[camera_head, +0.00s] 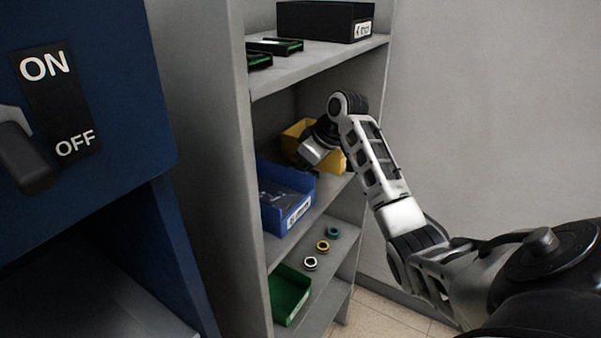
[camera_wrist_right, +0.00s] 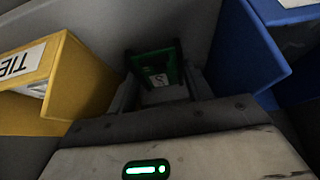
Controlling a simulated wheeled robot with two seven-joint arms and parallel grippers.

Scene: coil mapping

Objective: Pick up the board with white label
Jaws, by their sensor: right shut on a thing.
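The board with white label (camera_wrist_right: 157,62) is green and dark, and it shows in the right wrist view between my fingers. My right gripper (camera_wrist_right: 161,88) is shut on it, one finger at each side. In the head view my right gripper (camera_head: 306,158) reaches into the middle shelf, between the yellow bin and the blue bin; the board is hidden there. My left gripper is not in view.
A yellow bin (camera_wrist_right: 78,85) and a blue bin (camera_wrist_right: 243,55) stand close on either side of my right gripper. The top shelf (camera_head: 305,62) holds green-edged boards (camera_head: 280,46) and a black box (camera_head: 318,22). Below are several rings and a green bin (camera_head: 289,293).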

